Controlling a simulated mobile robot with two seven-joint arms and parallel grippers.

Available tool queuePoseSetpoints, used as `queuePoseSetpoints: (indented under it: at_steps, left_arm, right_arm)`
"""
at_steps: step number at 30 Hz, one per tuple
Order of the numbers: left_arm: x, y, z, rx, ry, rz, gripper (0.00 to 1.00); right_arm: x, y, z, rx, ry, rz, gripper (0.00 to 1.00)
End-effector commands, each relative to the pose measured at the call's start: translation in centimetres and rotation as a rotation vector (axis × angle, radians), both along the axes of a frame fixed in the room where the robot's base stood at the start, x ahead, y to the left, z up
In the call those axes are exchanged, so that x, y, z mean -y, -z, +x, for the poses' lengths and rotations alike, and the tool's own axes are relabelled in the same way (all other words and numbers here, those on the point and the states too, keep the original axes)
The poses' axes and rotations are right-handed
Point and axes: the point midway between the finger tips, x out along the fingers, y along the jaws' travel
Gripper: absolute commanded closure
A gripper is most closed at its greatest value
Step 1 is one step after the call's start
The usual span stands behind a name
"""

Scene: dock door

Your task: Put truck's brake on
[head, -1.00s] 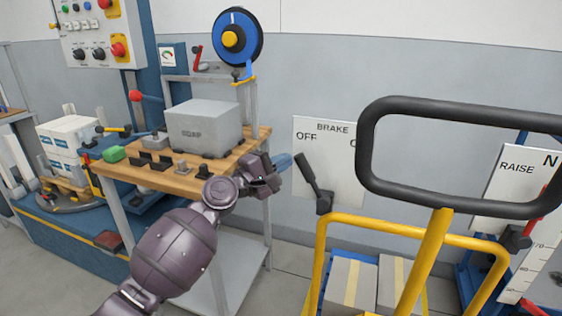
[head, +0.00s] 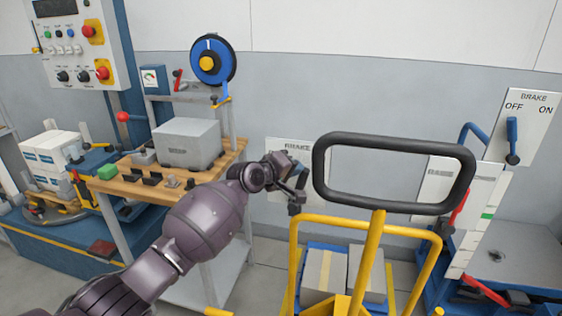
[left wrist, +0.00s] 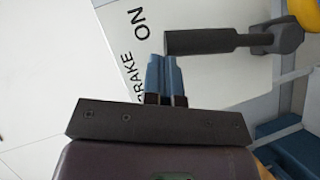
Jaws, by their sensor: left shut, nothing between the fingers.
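The yellow truck (head: 378,250) has a black loop handle (head: 320,175). In the left wrist view the panel (left wrist: 115,15) shows BRAKE and ON; OFF is hidden. The black brake lever (left wrist: 215,42) stands about upright relative to the lettering, its grip end beside ON. My left gripper's blue fingertips (left wrist: 165,60) are shut and empty, right beside the grip on the side away from ON. I cannot tell whether they touch. My right gripper is out of view.
Another BRAKE panel (head: 540,112), with a blue lever (head: 512,138), is at the right. A wooden bench (head: 135,190) with a grey block (head: 187,143) stands left of the truck. Boxes (head: 324,275) lie behind the truck's frame.

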Motion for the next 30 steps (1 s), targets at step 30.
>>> queuePoseSetpoints:
  at_steps: [30]
  left_arm:
    - [4.3, 1.2, -1.4, 0.093, 0.001, 0.299, 1.0]
  right_arm:
    - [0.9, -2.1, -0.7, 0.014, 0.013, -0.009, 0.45]
